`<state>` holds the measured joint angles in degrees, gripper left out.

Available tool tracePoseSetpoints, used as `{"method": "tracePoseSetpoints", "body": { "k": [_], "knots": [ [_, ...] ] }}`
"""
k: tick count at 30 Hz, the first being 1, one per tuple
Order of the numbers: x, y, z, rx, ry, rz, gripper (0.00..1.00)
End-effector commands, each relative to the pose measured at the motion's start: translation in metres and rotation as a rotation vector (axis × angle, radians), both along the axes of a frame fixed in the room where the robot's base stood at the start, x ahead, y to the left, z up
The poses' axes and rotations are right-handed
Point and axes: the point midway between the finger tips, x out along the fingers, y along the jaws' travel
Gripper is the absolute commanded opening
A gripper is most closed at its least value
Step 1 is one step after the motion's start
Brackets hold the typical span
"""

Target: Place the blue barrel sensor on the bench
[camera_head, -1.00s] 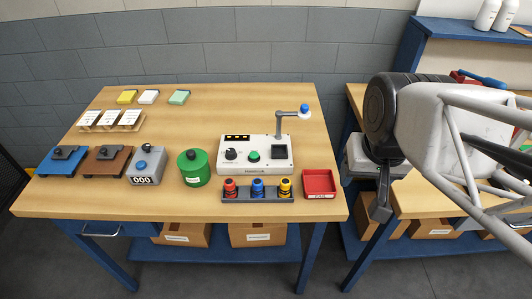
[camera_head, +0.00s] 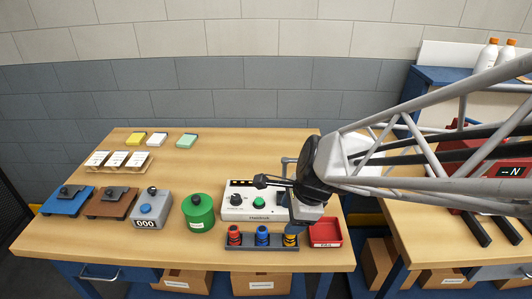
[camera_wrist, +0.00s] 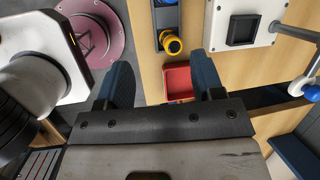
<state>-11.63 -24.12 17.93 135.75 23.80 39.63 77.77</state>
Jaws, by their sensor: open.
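The blue barrel sensor (camera_head: 262,235) stands upright in the middle slot of a dark rack (camera_head: 262,248) at the bench's front edge. A red barrel sensor (camera_head: 234,235) is to its left and a yellow one (camera_head: 290,240) to its right. My gripper (camera_wrist: 161,66) is open and empty, its two dark blue fingers apart. In the wrist view the yellow sensor (camera_wrist: 171,43) lies just beyond the fingers, and the blue sensor is hard to make out. The wooden bench (camera_head: 120,235) has bare surface.
A red tray (camera_head: 326,232) sits right of the rack. The white control box (camera_head: 240,212) behind it is partly hidden by my arm. A green canister (camera_head: 198,213) and grey counter box (camera_head: 151,208) stand left. The bench's middle back is clear.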

Motion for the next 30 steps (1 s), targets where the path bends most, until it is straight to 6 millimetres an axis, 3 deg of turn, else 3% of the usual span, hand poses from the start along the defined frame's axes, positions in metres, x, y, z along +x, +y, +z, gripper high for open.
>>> {"method": "tracePoseSetpoints", "body": {
  "k": [6,12,30],
  "knots": [
    [0.016,0.029,-0.026,0.088,0.112,-0.282,0.61],
    [0.023,0.043,-0.039,0.13,0.172,-0.435,0.61],
    [0.026,0.048,-0.049,0.138,0.187,-0.469,0.61]
  ]
}}
